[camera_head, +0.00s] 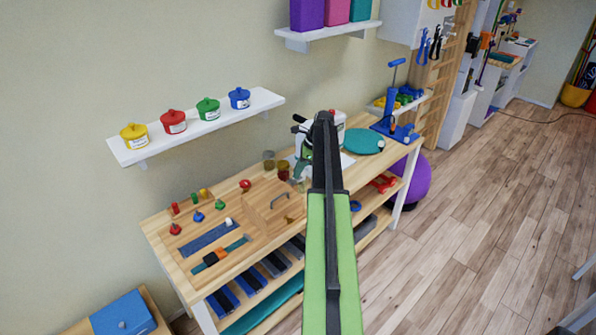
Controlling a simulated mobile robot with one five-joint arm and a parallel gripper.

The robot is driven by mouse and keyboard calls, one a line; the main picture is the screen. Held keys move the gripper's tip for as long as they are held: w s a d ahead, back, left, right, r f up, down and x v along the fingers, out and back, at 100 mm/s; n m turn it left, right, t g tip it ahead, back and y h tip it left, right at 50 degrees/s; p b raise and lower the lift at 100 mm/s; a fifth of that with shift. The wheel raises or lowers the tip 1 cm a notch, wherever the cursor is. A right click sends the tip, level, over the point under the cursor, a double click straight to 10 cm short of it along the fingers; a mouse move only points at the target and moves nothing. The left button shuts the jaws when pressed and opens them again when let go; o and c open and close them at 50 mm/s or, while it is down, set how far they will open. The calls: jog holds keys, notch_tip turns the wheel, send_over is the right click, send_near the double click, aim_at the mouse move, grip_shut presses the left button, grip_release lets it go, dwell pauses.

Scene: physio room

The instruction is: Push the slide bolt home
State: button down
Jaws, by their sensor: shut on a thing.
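A wooden board (262,206) with several small fittings lies on the workbench. On its near left part are a blue strip with a white knob (229,222) and a teal strip with an orange and black block (216,256). Either could be the slide bolt; I cannot tell which, nor how far it is pushed. My green and black arm rises through the middle of the view. My gripper (299,174) shows only in part, small and dark, beyond the arm and right of these strips. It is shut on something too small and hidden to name.
Red, green and blue knobs (198,216) and a grey handle (281,196) stand up from the board. Brownish jars (284,173) stand close to the gripper. A teal disc (361,141) and a blue pump-like stand (396,100) are at the right. A wall shelf (200,128) holds coloured pots.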

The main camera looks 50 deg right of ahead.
jog(key=a, duration=0.3)
jog(key=shift+a, duration=0.2)
jog(key=c, duration=1.3)
grip_release()
jog(key=shift+w, duration=0.1)
jog(key=shift+c, duration=0.2)
jog(key=p+v, duration=1.6)
jog(key=v, duration=0.1)
jog(key=shift+r, duration=0.15)
